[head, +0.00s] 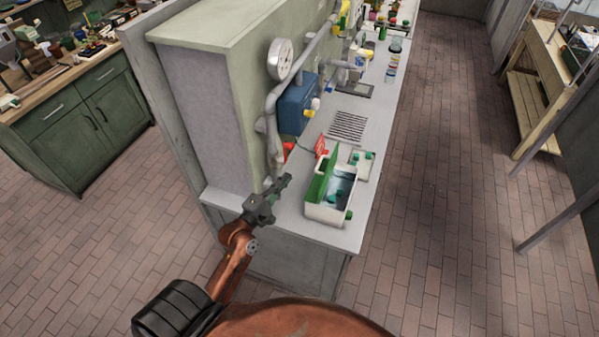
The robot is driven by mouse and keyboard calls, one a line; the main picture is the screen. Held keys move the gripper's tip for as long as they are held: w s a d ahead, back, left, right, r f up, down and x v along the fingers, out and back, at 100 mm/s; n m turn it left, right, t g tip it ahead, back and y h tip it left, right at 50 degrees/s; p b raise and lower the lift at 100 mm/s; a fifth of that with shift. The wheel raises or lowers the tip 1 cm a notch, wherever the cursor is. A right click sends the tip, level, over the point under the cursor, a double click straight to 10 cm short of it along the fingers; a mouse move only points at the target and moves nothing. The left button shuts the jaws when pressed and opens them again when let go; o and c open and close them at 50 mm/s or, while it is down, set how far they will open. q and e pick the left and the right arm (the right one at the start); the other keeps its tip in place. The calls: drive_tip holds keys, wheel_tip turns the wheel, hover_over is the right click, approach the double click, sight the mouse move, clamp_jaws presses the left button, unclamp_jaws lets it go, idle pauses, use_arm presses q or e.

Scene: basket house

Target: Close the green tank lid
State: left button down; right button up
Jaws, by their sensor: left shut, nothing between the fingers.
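The tank (327,213) is a small white box at the near end of the grey counter, with dark liquid-like contents showing inside. Its green lid (321,179) stands raised along the tank's left side, so the tank is open. My left gripper (283,184) is shut and empty, left of the lid and apart from it, over the counter's near left part. My right gripper is not in view.
The counter (290,215) carries a blue box (297,106), grey pipes with a gauge (280,60), a red sign (321,146) and a drain grille (348,126). A tall grey-green cabinet block (200,110) bounds the left. Brick floor (430,200) is clear to the right.

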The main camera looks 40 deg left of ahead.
use_arm(q)
drive_tip(key=w+d+r+p, duration=0.1)
drive_tip(key=w+d, duration=0.3)
drive_tip(key=w, duration=0.6)
drive_tip(key=shift+p, duration=0.65)
drive_tip(key=shift+r, duration=0.15)
drive_tip(key=shift+w+d, duration=0.1)
